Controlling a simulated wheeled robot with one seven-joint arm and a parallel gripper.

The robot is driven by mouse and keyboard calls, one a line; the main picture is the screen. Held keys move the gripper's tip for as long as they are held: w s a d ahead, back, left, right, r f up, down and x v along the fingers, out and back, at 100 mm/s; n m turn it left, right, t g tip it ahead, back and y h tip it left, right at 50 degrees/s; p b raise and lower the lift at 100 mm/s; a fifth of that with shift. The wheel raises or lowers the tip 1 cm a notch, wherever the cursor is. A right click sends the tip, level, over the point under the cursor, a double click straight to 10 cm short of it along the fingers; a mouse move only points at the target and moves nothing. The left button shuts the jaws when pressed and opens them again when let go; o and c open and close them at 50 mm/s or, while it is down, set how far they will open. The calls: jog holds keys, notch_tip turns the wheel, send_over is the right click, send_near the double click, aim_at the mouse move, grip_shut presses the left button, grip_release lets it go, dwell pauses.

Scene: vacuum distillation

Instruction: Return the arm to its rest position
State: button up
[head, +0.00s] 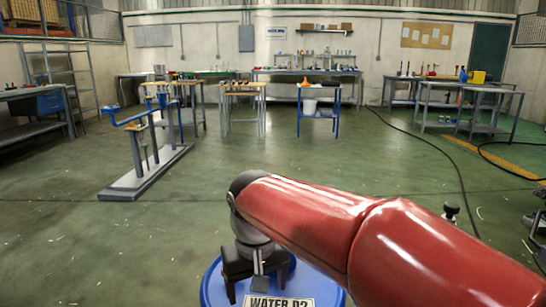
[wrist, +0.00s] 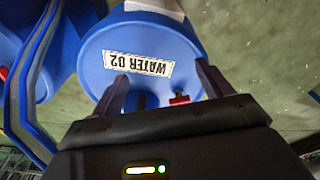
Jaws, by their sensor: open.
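My red arm (head: 330,220) reaches from the lower right to the middle of the head view. It ends in my dark gripper (head: 257,282), pointing down over a blue drum (head: 213,284) labelled "WATER 02". In the wrist view my gripper (wrist: 162,72) has its two fingers spread apart. The top of the blue drum (wrist: 165,88) shows between and beyond them, with its white label. Nothing is held between the fingers. A small red fitting (wrist: 180,98) shows on the drum near the right finger. I cannot tell the exact gap between fingers and drum.
A second blue drum (wrist: 45,85) and blue curved bars (wrist: 25,95) show at the left of the wrist view. A grey stand with blue arms (head: 140,178) is ahead left. Benches (head: 305,72) line the back wall. A black cable (head: 440,155) lies on open floor.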

jog(key=s+d+f+m+t, duration=0.1)
jog(key=s+d+m+t, duration=0.1)
jog(key=s+d, duration=0.4)
jog(key=s+d+f+m+t, duration=0.1)
jog(key=s+d+m+t, duration=0.1)
jog(key=s+d, duration=0.5)
jog(key=d, duration=0.5)
jog(key=shift+d+f, duration=0.15)
jog(key=shift+f, duration=0.05)
jog(key=shift+c, duration=0.5)
